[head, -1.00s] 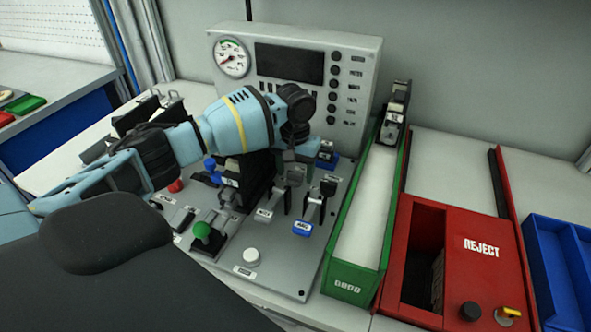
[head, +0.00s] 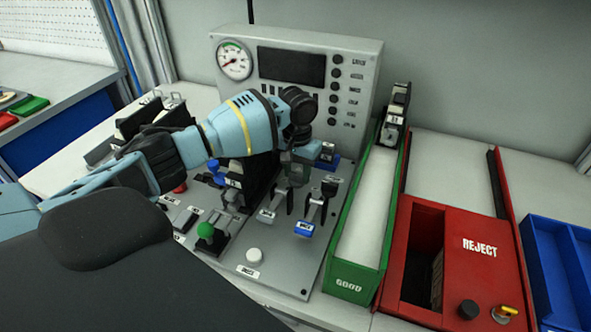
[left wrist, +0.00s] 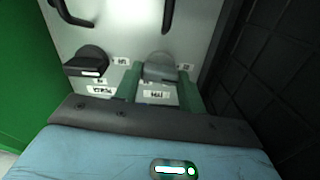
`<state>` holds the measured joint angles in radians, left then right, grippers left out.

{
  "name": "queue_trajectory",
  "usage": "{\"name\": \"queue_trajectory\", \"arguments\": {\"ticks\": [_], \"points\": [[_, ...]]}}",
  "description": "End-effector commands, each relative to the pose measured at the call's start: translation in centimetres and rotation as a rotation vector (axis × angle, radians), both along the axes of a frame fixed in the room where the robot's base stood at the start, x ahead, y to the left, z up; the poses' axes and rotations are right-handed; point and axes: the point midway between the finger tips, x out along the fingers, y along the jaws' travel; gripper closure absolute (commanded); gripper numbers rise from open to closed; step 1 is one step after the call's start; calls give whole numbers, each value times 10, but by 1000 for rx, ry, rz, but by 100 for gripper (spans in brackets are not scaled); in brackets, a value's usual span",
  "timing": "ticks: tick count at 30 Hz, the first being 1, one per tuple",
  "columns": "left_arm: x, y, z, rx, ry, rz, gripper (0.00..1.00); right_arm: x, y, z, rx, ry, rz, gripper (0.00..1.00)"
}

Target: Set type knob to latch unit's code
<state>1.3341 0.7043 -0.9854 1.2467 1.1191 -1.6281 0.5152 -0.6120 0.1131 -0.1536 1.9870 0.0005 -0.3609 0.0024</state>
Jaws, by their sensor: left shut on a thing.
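My left gripper (head: 297,166) reaches over the grey panel (head: 283,268) from the left, pointing down near the foot of the gauge box. In the left wrist view its two green fingers (left wrist: 161,88) are shut on a grey knob (left wrist: 160,67), which I take to be the type knob. A small white label lies just below this knob, too blurred to read surely. A dark unit (head: 262,172) stands on the panel behind my arm, partly hidden. I cannot tell whether it is the latch unit, and its code is not readable. My right gripper is out of view.
A black knob (left wrist: 86,60) sits left of the held knob. Lever clamps (head: 312,210) and a green-topped lever (head: 206,231) stand nearby on the panel. To the right are the green GOOD chute (head: 349,283) with a dark unit (head: 396,108) at its far end, and the red REJECT bin (head: 471,270).

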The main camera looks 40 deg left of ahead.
Motion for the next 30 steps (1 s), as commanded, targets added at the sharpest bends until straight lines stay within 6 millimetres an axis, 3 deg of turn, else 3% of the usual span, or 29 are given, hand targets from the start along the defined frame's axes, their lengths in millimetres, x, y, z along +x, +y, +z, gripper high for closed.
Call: {"name": "queue_trajectory", "arguments": {"ticks": [12,30], "points": [[0,-1,3,-1,-2,-368,83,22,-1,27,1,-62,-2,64],[0,0,0,0,1,-827,83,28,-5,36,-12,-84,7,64]]}}
